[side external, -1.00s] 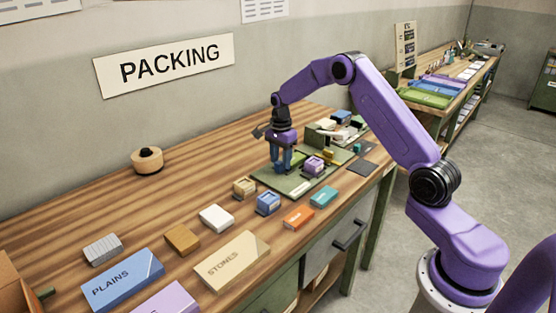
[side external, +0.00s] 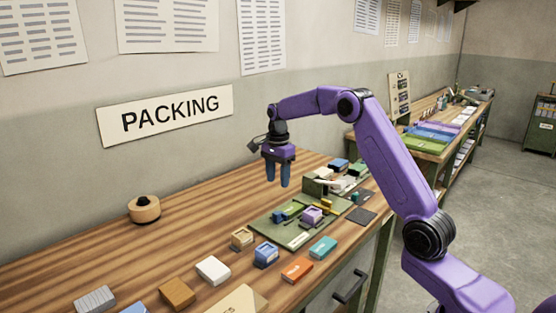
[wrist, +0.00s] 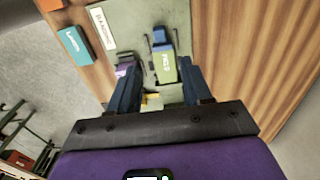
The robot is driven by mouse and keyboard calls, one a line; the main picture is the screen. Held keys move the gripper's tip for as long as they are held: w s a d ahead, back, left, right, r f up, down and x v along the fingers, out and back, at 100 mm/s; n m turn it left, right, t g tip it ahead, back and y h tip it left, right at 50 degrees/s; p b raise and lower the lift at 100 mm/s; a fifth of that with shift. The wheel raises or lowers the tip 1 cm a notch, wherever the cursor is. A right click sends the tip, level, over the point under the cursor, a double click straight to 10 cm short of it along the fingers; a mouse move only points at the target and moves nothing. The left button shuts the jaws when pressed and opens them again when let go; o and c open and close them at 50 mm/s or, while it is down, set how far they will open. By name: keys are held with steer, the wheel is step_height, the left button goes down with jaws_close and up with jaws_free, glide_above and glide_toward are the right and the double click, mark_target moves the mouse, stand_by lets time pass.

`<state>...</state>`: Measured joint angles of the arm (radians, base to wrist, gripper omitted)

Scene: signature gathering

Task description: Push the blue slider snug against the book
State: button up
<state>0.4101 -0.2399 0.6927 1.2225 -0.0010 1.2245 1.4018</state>
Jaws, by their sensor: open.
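The blue slider (side external: 278,216) sits on the green board (side external: 267,232), at one end of the small green book (side external: 293,208). In the wrist view the blue slider (wrist: 159,38) is at the far end of the labelled book (wrist: 165,68). They look very close or touching; I cannot tell if a thin gap is left. My gripper (side external: 278,184) is open and empty, raised above the board. In the wrist view its two blue fingers (wrist: 158,72) spread to either side of the book, which is below them.
A purple block (side external: 312,215) stands on the board beside the book. Orange (side external: 297,269) and teal (side external: 323,247) blocks lie along the table's front edge. Tan, blue and white blocks lie to the left. A round wooden object (side external: 145,210) stands at the back; the wood around it is clear.

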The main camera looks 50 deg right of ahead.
step_height(320, 180, up, 6)
steer(key=shift+f, duration=0.1)
stand_by(0.5)
steer(key=s+a+n, duration=1.6)
steer(key=s+a, duration=0.2)
steer(key=a, duration=0.3)
steer(key=s+d+f+n, duration=0.1)
steer(key=s+f+n, duration=0.1)
steer(key=s+n, duration=0.5)
steer(key=s+d+f+n, duration=0.1)
steer(key=s+f+n, duration=0.2)
steer(key=s, duration=1.4)
steer(key=n, duration=0.4)
steer(key=shift+d+n, duration=0.2)
steer(key=shift+n, duration=0.1)
